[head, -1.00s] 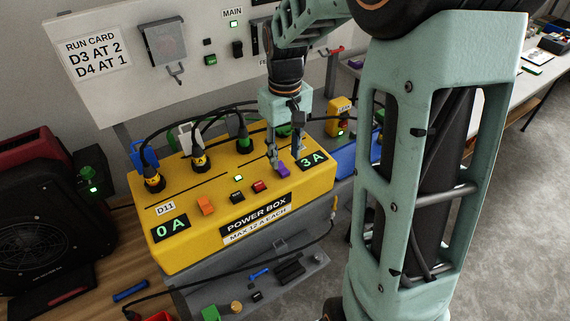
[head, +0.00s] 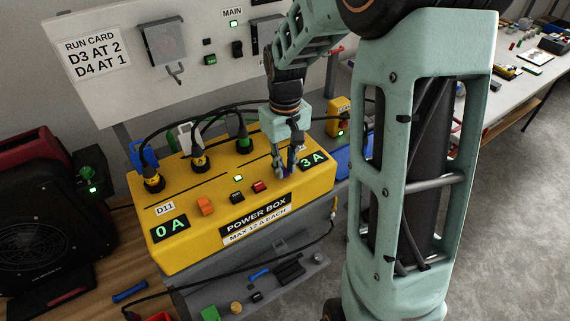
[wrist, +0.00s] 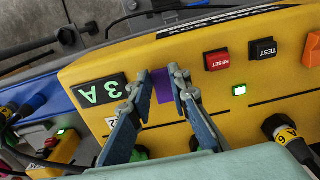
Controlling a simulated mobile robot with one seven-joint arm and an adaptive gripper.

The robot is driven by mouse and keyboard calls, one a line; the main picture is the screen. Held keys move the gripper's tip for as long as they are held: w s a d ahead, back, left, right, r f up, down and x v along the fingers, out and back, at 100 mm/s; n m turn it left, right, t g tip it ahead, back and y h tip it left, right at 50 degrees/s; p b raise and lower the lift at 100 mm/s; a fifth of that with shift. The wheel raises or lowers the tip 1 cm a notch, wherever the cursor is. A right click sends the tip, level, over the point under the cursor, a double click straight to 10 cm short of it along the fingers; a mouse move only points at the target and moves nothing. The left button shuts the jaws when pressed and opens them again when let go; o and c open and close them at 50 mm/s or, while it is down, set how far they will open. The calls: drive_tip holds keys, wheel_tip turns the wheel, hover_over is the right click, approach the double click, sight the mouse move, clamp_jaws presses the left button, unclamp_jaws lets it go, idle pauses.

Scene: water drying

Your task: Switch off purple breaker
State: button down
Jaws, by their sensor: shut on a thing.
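The purple breaker (wrist: 161,85) is a small rocker on the top of the yellow power box (head: 195,251), beside the right display (head: 312,160) that reads 3 A. In the wrist view my gripper (wrist: 157,82) has one finger on each side of the breaker, shut on it. In the head view my gripper (head: 285,170) points down at the box top, and its fingers hide most of the breaker. The breaker's exact tilt cannot be told.
An orange breaker (head: 205,206) sits near the left display (head: 170,228), which reads 0 A. The red RESET button (head: 260,187) and black TEST button (head: 237,198) are left of my gripper. Plugs with black cables (head: 198,162) stand along the box's back.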

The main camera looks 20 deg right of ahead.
drive_tip(key=shift+w+a+r+g+p, duration=0.15)
drive_tip(key=shift+r+g+p, duration=0.2)
drive_tip(key=shift+p, duration=0.65)
drive_tip(key=g+p, duration=0.2)
drive_tip(key=shift+w+f+h+p, duration=0.1)
drive_tip(key=shift+w+h+p, duration=0.2)
drive_tip(key=shift+h+p, duration=0.1)
drive_tip(key=c, duration=1.8)
unclamp_jaws()
drive_tip(key=shift+f, duration=0.1)
drive_tip(key=v, duration=1.2)
